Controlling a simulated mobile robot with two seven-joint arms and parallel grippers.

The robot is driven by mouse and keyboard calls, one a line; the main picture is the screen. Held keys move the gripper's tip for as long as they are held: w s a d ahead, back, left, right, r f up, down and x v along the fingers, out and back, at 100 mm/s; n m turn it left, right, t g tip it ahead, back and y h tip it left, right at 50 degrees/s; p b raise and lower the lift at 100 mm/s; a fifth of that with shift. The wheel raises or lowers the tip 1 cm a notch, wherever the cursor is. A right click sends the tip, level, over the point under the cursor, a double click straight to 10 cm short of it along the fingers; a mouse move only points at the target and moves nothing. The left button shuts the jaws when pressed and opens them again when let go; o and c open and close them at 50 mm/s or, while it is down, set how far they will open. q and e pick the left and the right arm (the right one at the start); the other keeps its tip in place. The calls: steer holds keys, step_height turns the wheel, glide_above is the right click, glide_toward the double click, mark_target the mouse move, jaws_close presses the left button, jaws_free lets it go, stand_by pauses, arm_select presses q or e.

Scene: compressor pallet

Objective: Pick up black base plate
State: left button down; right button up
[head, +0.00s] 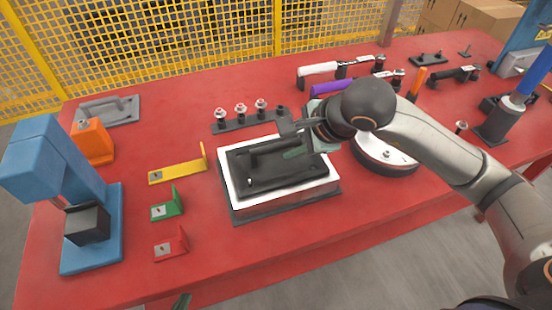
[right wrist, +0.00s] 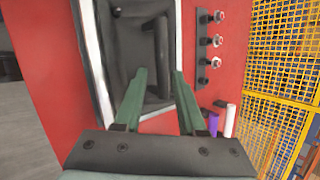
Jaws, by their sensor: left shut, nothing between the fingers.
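The black base plate (head: 262,181) lies on a white block in the middle of the red table, with a raised bar on top. My right gripper (head: 292,142) is over its far right part. In the right wrist view the green fingers of this gripper (right wrist: 160,76) are apart, on either side of the raised bar of the plate (right wrist: 122,42). I cannot tell whether they touch it. Only the green tip of my left gripper (head: 181,301) shows at the bottom edge, shut and off the table's front.
A blue press (head: 72,180) and yellow, green and red brackets stand to the left. A dark strip with several knobs (head: 250,121) lies behind the block. A round white disc (head: 385,153) is to the right, partly under my right arm. The front strip of table is clear.

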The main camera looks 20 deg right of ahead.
mark_target(277, 146)
steer(key=w+a+f, duration=0.2)
steer(key=shift+a+f, duration=0.1)
steer(key=shift+f, duration=0.25)
steer(key=shift+w+f, duration=0.35)
jaws_close()
stand_by(0.9)
steer(key=shift+a+r, duration=0.1)
